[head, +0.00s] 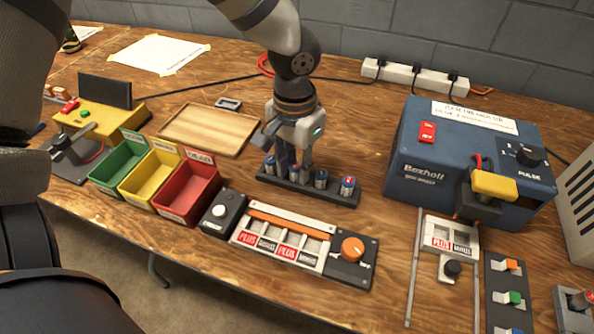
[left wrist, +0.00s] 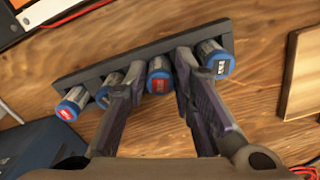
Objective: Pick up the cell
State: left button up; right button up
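A dark rack (head: 310,190) on the wooden table holds several upright cells with blue caps. My left gripper (head: 287,160) reaches down over its left half in the head view. In the left wrist view, the two fingers of my left gripper (left wrist: 158,72) stand apart on either side of a cell with a red top (left wrist: 160,76). I cannot tell whether they touch it. A cell with a black-and-white top (left wrist: 217,61) is just outside the right finger. Another cell (left wrist: 108,90) is partly hidden by the left finger, and one more (left wrist: 71,105) stands at the rack's end. My right gripper is out of view.
In the head view, a wooden tray (head: 208,130) and green, yellow and red bins (head: 188,190) are left of the rack. A slotted PLUS/MINUS holder (head: 285,238) lies in front. The blue Boxholl machine (head: 440,150) stands to the right.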

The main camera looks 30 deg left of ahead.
pick_arm(q)
jog(key=shift+w, duration=0.1)
grip_shut()
jog(key=shift+r, duration=0.1)
